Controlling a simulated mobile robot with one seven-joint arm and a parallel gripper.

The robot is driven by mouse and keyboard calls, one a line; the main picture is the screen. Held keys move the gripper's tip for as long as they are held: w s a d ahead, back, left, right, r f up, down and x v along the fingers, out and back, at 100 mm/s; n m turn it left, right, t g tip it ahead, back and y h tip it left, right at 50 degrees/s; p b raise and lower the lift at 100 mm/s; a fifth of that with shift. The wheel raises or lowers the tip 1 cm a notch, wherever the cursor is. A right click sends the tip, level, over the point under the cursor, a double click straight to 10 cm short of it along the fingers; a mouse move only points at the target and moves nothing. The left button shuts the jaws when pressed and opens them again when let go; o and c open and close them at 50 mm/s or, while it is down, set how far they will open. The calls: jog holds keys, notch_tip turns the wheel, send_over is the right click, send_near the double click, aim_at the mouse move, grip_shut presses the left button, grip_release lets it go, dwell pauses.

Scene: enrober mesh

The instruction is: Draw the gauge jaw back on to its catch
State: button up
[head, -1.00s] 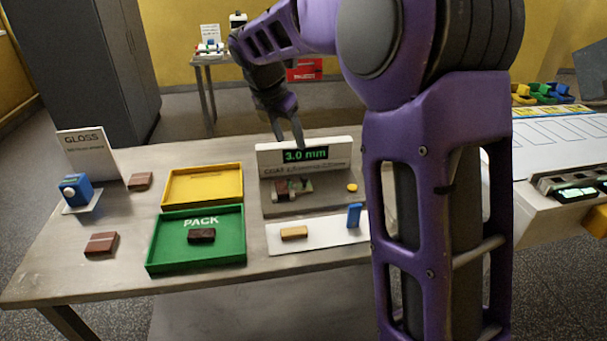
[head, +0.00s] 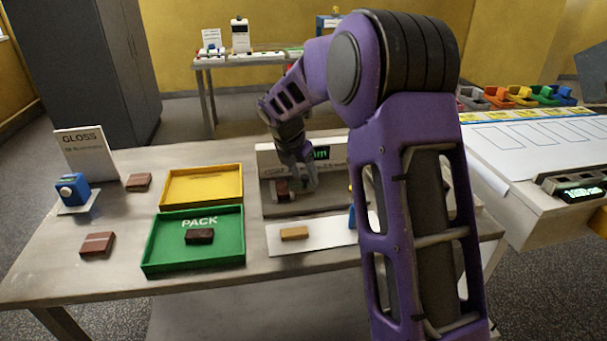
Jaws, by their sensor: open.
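The coat gauge (head: 268,157) is a white-backed unit with a grey bed at the middle of the table in the head view. Its green readout (head: 321,153) is mostly hidden behind my gripper. My gripper (head: 298,189) is open and lowered over the gauge bed, in front of the backboard. A brown chocolate piece (head: 282,188) sits on the bed just left of the fingers. The gauge jaw and its catch are hidden by my gripper and arm, and I cannot tell whether the fingers touch the jaw.
A green PACK tray (head: 160,252) holds a dark chocolate. A yellow tray (head: 205,200) is behind it. A white strip (head: 330,236) with a tan piece (head: 294,233) lies in front of the gauge. A blue gloss meter (head: 72,190) and two brown chocolates stand left.

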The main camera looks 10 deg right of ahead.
grip_shut()
dwell(1.4)
